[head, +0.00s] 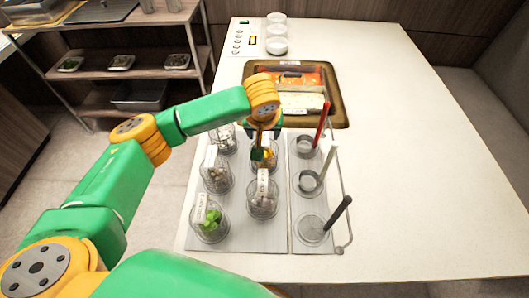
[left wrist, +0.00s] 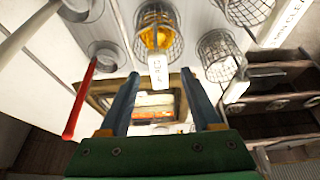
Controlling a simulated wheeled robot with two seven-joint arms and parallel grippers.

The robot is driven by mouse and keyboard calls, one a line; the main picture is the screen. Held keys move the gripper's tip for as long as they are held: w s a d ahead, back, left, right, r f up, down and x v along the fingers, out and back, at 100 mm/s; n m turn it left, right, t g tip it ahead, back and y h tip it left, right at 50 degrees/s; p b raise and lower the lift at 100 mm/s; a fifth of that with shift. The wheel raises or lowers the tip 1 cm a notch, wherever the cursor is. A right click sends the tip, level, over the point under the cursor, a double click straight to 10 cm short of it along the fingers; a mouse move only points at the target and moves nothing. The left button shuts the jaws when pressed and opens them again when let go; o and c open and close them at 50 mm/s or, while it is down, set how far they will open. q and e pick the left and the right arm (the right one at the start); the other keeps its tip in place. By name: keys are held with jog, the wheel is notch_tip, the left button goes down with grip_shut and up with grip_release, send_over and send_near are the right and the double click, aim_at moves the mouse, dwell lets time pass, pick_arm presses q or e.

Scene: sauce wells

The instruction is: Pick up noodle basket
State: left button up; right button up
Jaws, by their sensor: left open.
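Several wire mesh baskets with white tagged handles stand in a light rack. One basket with yellow contents (head: 270,154) is in the back right of the group; a basket with yellow contents also shows at the top of the left wrist view (left wrist: 158,30). The tags are too small to read surely, so I cannot confirm which is the noodle basket. My left gripper (head: 260,152) is at the yellow basket, partly hiding it. In the left wrist view its fingers (left wrist: 163,100) are apart, with the white handle (left wrist: 158,70) showing between them. My right gripper is out of view.
Other baskets stand close by: one with green contents (head: 210,222), one with pale contents (head: 262,203). Ladles with red (head: 323,122), white (head: 329,163) and black (head: 338,213) handles stand to the right. A brown-rimmed tray (head: 338,117) lies behind. The counter's right side is clear.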

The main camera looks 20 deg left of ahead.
pick_arm(q)
jog(key=shift+w+x, duration=0.25)
jog(key=shift+x, duration=1)
jog(key=shift+s+r, duration=0.2)
jog(key=shift+r, duration=0.05)
jog(key=c, duration=0.8)
grip_shut()
jog(key=shift+w, duration=0.1)
